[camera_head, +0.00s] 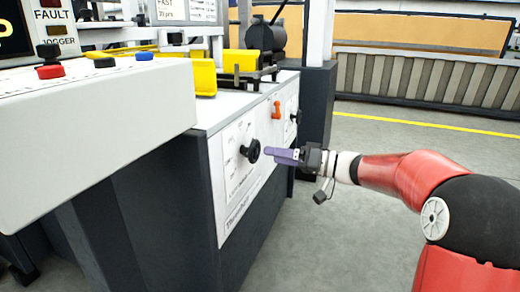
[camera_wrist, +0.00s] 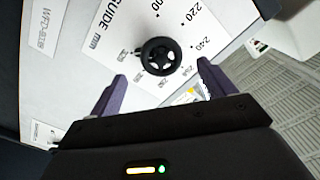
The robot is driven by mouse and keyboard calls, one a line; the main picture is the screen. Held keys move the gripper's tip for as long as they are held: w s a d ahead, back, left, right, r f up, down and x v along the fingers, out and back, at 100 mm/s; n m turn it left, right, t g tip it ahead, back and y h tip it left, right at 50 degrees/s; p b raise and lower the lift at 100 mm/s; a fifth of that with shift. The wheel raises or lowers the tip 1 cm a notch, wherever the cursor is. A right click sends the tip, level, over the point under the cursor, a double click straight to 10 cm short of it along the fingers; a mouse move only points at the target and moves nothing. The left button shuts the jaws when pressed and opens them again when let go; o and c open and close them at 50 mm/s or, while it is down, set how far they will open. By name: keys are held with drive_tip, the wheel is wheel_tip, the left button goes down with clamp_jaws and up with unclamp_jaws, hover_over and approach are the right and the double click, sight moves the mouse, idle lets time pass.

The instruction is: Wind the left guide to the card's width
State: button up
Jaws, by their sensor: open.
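A black round knob (camera_head: 250,151) sticks out from a white dial panel on the machine's side. In the wrist view it is a spoked handwheel (camera_wrist: 161,56) on a panel lettered "GUIDE mm", with numbers such as 220 and 240 around it. My gripper (camera_head: 268,153) has purple fingers and points at the knob from the right, close to it. In the wrist view the fingers of my gripper (camera_wrist: 163,88) are spread wide, with the handwheel ahead between them and apart from both. Nothing is held. I cannot tell which part is the left guide, and no card is clearly visible.
An orange handle (camera_head: 276,110) and a second black knob (camera_head: 296,116) sit farther along the machine's side. Yellow blocks (camera_head: 203,77) stand on its top. A white control box (camera_head: 95,105) with coloured buttons juts out at left. The floor (camera_head: 400,145) behind my arm is clear.

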sight(257, 153)
drive_tip(key=b+x, duration=0.1)
drive_tip(key=x, duration=0.5)
drive_tip(key=shift+a, duration=0.4)
drive_tip(key=c, duration=1)
drive_tip(key=shift+o, duration=0.2)
